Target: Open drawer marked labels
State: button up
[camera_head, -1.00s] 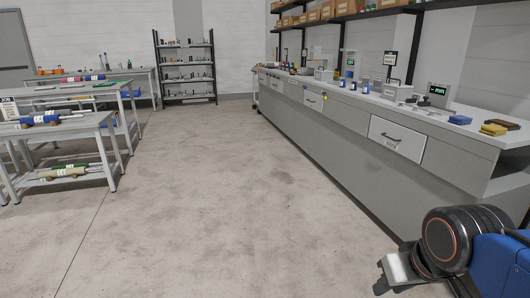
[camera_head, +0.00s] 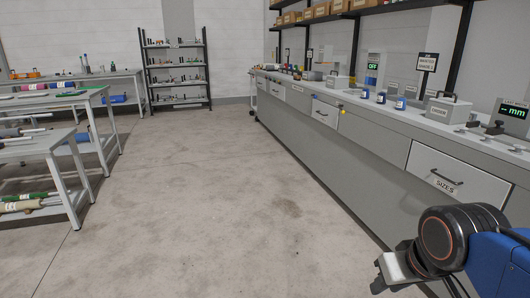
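The long grey counter (camera_head: 370,148) on the right has several white-fronted drawers, all shut. The nearest drawer (camera_head: 460,176) has a dark bar handle and a tag reading SIZES. A drawer further along (camera_head: 324,113) has a handle and a small tag too small to read. Another drawer (camera_head: 277,90) is further back, its tag also unreadable. I cannot tell which drawer is marked labels. My gripper (camera_head: 384,284) is at the lower right, over the floor and apart from the counter; only part shows and its fingers are unclear.
Work tables (camera_head: 50,143) line the left. A dark-framed shelf rack (camera_head: 178,72) stands at the back. The aisle floor (camera_head: 230,190) is clear.

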aim_at(328, 114)
jog(key=i, duration=3.4)
jog(key=i+j+z, duration=0.2)
jog(key=i, duration=0.5)
jog(key=l, duration=0.1)
